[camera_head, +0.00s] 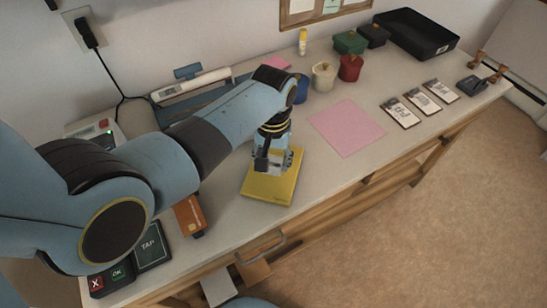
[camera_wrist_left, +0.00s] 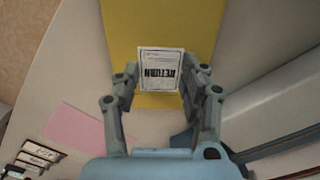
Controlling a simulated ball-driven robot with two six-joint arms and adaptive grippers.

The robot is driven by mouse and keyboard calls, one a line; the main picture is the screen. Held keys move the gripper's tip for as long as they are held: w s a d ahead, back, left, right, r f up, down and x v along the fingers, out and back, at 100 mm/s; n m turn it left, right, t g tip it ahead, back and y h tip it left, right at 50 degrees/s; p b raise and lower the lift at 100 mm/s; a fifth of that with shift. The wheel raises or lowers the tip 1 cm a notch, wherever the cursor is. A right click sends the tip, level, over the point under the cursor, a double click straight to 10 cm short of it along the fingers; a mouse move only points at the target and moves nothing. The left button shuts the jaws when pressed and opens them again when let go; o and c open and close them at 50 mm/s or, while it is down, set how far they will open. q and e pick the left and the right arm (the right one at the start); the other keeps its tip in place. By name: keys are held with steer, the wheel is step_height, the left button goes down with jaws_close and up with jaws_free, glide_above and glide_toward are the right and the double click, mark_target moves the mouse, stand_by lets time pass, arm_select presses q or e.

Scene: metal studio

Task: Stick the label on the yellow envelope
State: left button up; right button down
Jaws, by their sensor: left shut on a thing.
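The yellow envelope (camera_head: 268,193) lies flat on the counter below my left gripper. It also fills the upper middle of the left wrist view (camera_wrist_left: 180,27). I cannot tell whether the label touches the envelope. My right gripper is not in view.
A pink sheet (camera_head: 347,127) lies right of the envelope. Several printed cards (camera_head: 400,111) lie farther right. Lidded pots (camera_head: 323,76) and a black tray (camera_head: 418,32) stand at the back. An orange card (camera_head: 190,215) and a TAP pad (camera_head: 150,247) are at the front left.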

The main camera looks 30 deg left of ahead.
arm_select(q)
steer(key=shift+f+b, duration=0.35)
steer(key=shift+f, duration=0.3)
steer(key=o, duration=0.7)
step_height(320, 180, up, 12)
steer(key=shift+r, duration=0.1)
stand_by(0.4)
